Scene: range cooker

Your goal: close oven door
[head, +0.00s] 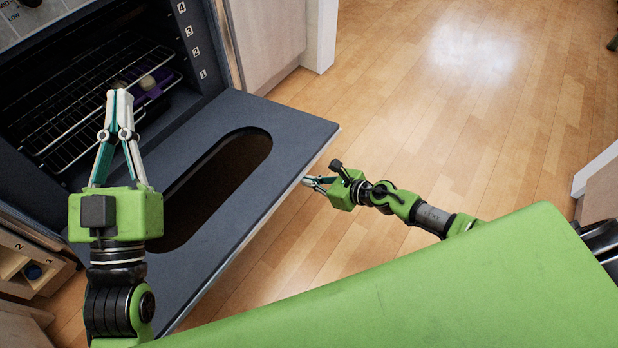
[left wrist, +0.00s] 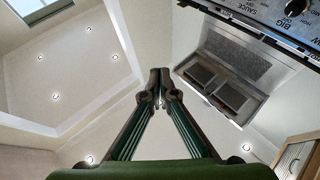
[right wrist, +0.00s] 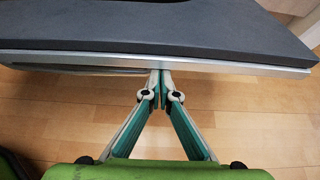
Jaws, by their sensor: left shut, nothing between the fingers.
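The oven door (head: 290,125) is folded down, wide open, a dark panel with an oval window. Its silver edge (right wrist: 200,62) shows in the right wrist view, with the bar handle (right wrist: 75,69) beneath. My left gripper (head: 119,93) is shut and empty, above the door in front of the oven cavity; its closed fingers point up at the ceiling in the left wrist view (left wrist: 159,75). My right gripper (head: 308,182) is at the door's outer edge. Its fingertips (right wrist: 160,76) are together by the silver edge; I cannot tell whether they touch it.
The oven cavity (head: 60,75) holds wire racks (head: 95,105) and a purple item (head: 150,88) with something pale on it. White cabinets (head: 268,40) stand beside the oven. The wooden floor (head: 450,110) to the right is clear. A range hood (left wrist: 230,85) is overhead.

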